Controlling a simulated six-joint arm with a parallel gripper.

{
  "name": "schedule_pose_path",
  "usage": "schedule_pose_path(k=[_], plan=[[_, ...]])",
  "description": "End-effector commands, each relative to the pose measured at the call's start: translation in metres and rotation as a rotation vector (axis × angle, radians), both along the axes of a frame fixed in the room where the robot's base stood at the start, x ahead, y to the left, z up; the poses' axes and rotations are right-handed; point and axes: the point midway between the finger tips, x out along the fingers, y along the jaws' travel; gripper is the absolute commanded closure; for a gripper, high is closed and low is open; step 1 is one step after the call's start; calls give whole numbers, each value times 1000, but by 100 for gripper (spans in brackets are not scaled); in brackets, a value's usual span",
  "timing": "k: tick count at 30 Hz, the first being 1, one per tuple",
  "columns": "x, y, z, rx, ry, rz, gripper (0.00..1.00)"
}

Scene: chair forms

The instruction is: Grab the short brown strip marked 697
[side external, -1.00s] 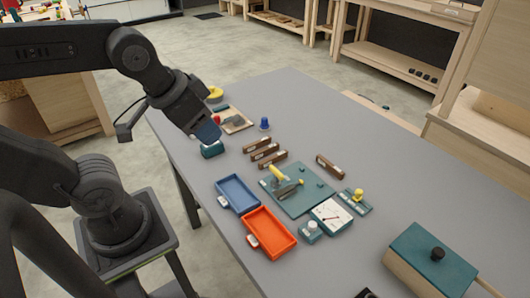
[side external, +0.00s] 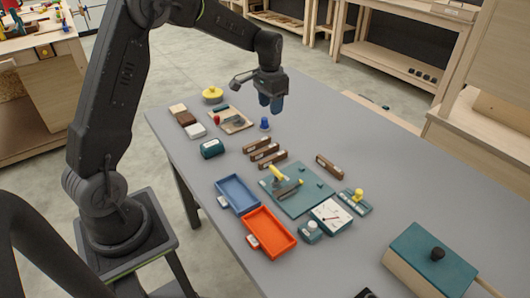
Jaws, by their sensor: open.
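Several short brown strips with pale labels lie on the grey table. Three lie in a loose row near the middle: a far one (side external: 256,145), a middle one (side external: 264,152) and a near one (side external: 273,159). Another brown strip (side external: 329,166) lies apart to the right. The label numbers are too small to read, so I cannot tell which is 697.
A teal board (side external: 300,203) with a yellow-handled tool lies in front of the strips. A teal-lidded box (side external: 432,258) is at right. The table's right side is largely clear.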

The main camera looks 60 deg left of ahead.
Motion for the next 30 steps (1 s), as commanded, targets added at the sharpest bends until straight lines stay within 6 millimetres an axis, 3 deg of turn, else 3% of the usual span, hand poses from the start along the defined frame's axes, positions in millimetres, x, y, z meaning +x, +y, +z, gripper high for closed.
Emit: schedule_pose_path(k=[3,7,19,30], plan=[[11,16,-27,-11,32,2,55],[15,23,-39,-15,45,1,55],[15,22,-107,-17,49,0,55],[16,19,-140,-16,48,-1,55]])
